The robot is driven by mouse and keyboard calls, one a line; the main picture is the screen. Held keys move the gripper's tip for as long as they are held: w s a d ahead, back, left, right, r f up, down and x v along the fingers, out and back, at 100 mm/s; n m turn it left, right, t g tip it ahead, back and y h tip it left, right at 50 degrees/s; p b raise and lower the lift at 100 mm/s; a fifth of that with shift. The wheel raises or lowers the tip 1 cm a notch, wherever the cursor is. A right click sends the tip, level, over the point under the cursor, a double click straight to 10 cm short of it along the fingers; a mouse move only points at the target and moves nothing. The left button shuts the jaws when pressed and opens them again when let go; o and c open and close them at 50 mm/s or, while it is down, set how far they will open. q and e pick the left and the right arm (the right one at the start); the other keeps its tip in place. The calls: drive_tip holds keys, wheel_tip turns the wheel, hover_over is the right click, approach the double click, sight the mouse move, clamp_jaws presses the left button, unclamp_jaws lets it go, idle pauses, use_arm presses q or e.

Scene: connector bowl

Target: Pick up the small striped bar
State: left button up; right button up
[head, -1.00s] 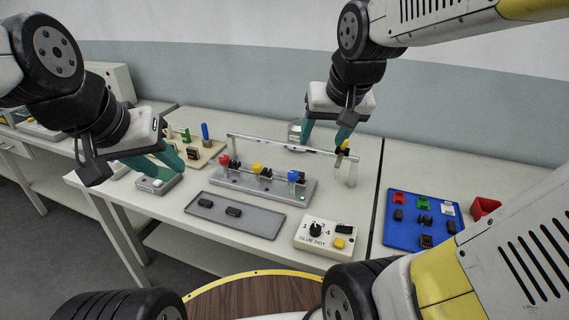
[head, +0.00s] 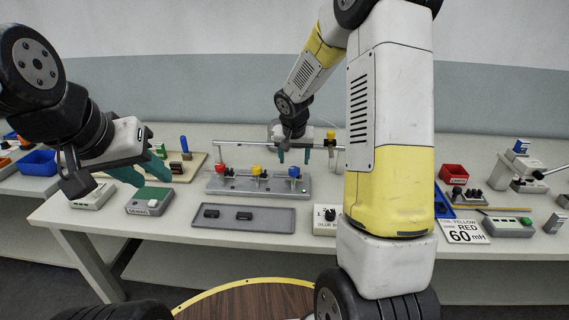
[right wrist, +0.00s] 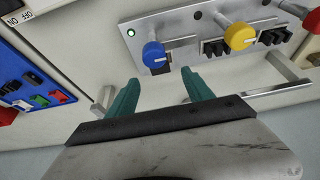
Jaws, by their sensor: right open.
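I cannot pick out a small striped bar with certainty in either view. A long metal rail (head: 235,143) on posts stands behind the grey knob plate (head: 222,184); it also shows in the right wrist view (right wrist: 283,89). A small yellow-topped dark piece (head: 331,136) is at the rail's right end in the head view. My right gripper (head: 294,158) is open, with its fingers at the rail behind the plate. In the right wrist view my right gripper (right wrist: 160,76) has nothing visible between its fingertips; its palm hides part of the rail. My left gripper (head: 150,181) is open and empty at left.
Red, yellow and blue knobs (head: 257,170) rise from the plate. A grey tray (head: 270,226) lies in front, with two black pieces. My right arm hides the table right of the plate.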

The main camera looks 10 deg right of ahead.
drive_tip(key=x, duration=0.5)
drive_tip(key=shift+w+d+f, duration=0.1)
drive_tip(key=shift+w+f, duration=0.15)
clamp_jaws()
